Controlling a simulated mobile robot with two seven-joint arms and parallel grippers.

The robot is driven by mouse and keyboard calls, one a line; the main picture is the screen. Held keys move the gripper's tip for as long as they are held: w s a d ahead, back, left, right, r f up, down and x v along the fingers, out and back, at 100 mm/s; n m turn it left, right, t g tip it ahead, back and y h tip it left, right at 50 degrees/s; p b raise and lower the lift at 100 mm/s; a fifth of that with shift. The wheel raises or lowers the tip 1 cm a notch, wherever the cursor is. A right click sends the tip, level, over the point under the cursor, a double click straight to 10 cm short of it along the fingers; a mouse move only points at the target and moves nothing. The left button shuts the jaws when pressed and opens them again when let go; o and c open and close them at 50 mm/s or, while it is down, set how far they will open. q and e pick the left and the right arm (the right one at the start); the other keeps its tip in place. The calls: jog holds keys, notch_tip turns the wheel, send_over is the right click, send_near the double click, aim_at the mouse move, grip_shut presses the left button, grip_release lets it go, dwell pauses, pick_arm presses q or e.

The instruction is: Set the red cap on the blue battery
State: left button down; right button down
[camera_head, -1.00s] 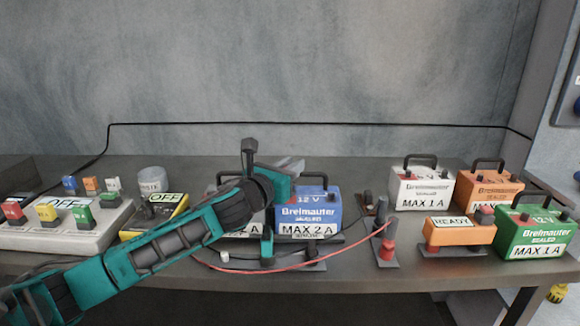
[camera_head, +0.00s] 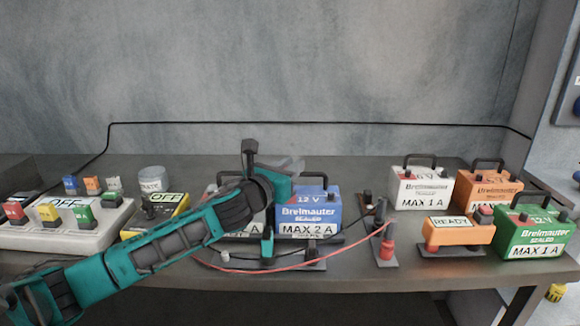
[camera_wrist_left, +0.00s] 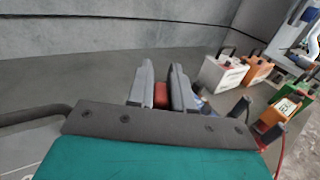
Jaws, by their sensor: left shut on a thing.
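The blue battery (camera_head: 309,214), labelled 12 V and MAX 2 A, stands upright on the bench near the middle of the head view. My left gripper (camera_head: 291,165) is at its top, on the upper left side, and covers part of its top. In the wrist view, my left gripper (camera_wrist_left: 158,84) is shut on the red cap (camera_wrist_left: 161,95), which shows between the two grey fingers. The cap is hidden in the head view. I cannot tell whether it touches the battery. My right gripper is not in view.
A white battery (camera_head: 420,189), an orange battery (camera_head: 490,188) and a green battery (camera_head: 534,235) stand to the right, beside an orange READY box (camera_head: 459,231). A red wire (camera_head: 290,266) runs along the front. A yellow OFF switch box (camera_head: 165,212) and several coloured switches are left.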

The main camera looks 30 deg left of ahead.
pick_arm(q)
jog(key=shift+f+b, duration=0.5)
jog(key=shift+f, duration=0.45)
dwell(0.5)
jog(key=shift+r+p, duration=0.7)
jog(key=shift+p, duration=0.2)
jog(key=shift+p, duration=0.6)
dwell(1.0)
jog(key=shift+f+b, duration=0.45)
jog(key=shift+f, duration=0.25)
dwell(0.5)
jog(key=shift+r, duration=0.1)
jog(key=shift+r+p, duration=0.6)
jog(key=shift+p, duration=0.15)
